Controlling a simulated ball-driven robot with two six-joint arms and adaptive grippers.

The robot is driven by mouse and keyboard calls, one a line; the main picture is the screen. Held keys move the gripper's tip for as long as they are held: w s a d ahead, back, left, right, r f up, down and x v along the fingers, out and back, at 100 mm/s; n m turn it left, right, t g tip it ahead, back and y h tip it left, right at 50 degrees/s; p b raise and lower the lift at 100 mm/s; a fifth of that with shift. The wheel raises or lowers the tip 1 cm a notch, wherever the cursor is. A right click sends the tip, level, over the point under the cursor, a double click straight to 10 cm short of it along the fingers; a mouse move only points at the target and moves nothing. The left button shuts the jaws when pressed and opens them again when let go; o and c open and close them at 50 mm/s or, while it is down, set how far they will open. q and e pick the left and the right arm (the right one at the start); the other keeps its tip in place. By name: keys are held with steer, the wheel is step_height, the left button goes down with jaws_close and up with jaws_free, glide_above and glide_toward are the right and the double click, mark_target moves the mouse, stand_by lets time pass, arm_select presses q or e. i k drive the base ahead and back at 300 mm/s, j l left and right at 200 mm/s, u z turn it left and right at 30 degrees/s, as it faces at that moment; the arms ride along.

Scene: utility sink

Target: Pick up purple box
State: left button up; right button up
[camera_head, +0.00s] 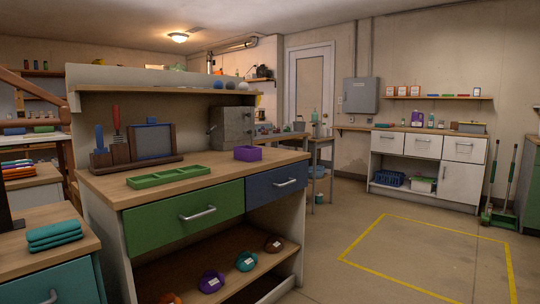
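A small purple box (247,153), which looks open at the top, sits on the wooden top of the workbench (110,185), towards its right end. It stands in front of a grey metal box and apart from the green tray. A second purple item (417,118), with a pale label, stands on the white cabinet at the far right; its exact shape is too small to tell. Neither of my grippers shows in the head view.
A green divided tray (168,177) lies left of the purple box. A wooden rack (135,158) and a grey metal box (232,127) stand behind. Folded teal cloths (54,235) lie at left. Floor inside the yellow outline (415,227) is clear.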

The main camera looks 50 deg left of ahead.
mark_target(245, 153)
steer(key=i+j+u, duration=0.1)
steer(key=i+u, duration=0.35)
steer(key=i+l+u, duration=0.15)
steer(key=i+u, duration=0.3)
steer(key=i, duration=0.2)
steer(key=i+l+u, duration=0.3)
steer(key=i+u, duration=0.15)
steer(key=i+j+u, duration=0.15)
steer(key=u, duration=0.25)
steer(key=i+u, duration=0.55)
steer(key=u, duration=0.25)
steer(key=i+l+u, duration=0.1)
steer(key=i+u, duration=0.15)
steer(key=u, duration=0.15)
